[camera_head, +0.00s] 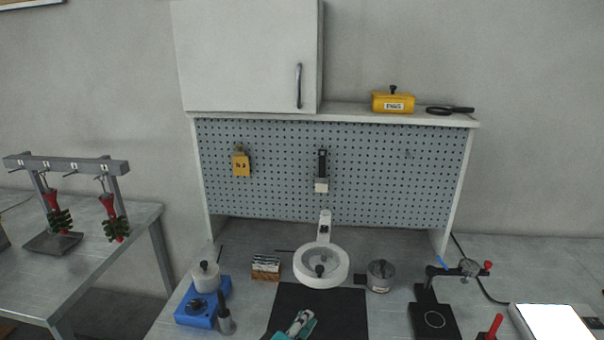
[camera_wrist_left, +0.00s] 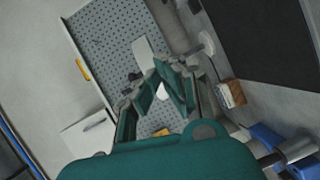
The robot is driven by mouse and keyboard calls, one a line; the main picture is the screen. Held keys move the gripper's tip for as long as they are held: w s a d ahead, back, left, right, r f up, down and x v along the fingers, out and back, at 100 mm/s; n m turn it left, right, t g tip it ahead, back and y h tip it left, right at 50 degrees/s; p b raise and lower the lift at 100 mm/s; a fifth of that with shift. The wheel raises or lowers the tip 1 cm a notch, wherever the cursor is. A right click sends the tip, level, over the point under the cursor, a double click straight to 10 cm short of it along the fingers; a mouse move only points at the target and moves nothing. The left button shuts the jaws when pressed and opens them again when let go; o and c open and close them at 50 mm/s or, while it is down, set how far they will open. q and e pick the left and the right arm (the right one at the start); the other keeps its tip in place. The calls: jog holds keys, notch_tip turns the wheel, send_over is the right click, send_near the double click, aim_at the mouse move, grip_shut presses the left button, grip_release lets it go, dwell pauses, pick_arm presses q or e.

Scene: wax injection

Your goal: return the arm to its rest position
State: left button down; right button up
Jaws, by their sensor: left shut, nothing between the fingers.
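My left gripper (camera_head: 301,322) shows at the bottom edge of the head view, over the dark mat (camera_head: 345,305). Only its front end and a bit of teal housing are in the picture. In the left wrist view its teal-padded fingers (camera_wrist_left: 166,72) lean together at the tips, shut with nothing held. My right gripper is in neither view.
Near the mat stand a white ring magnifier (camera_head: 338,272), a small wooden box (camera_head: 266,273), a blue heater with a pot (camera_head: 196,309), a lidded jar (camera_head: 381,284) and a black press (camera_head: 434,319). A pegboard (camera_head: 400,180) rises behind.

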pick_arm(q)
jog(key=s+a+f+m+g+y, duration=0.2)
jog(key=s+a+m+g+y, duration=0.15)
jog(key=s+a, duration=0.55)
jog(key=s+a+f+m+g+y, duration=0.25)
jog(key=s+a+m+g, duration=0.2)
jog(key=s, duration=0.85)
jog(key=s+a+f+m+g+y, duration=0.2)
jog(key=s+a+f+m+g, duration=0.15)
jog(key=s+a, duration=0.65)
jog(key=s+d+f+b, duration=0.1)
jog(key=s+f, duration=0.1)
jog(key=f, duration=1.2)
jog(key=s+d+f+b, duration=0.1)
jog(key=s+f, duration=0.1)
jog(key=f, duration=1.3)
jog(key=s+a+f+g+b, duration=0.2)
jog(key=s+f, duration=1.4)
jog(key=shift+a+f+m, duration=0.25)
jog(key=shift+a+m, duration=0.15)
jog(key=shift+m, duration=0.05)
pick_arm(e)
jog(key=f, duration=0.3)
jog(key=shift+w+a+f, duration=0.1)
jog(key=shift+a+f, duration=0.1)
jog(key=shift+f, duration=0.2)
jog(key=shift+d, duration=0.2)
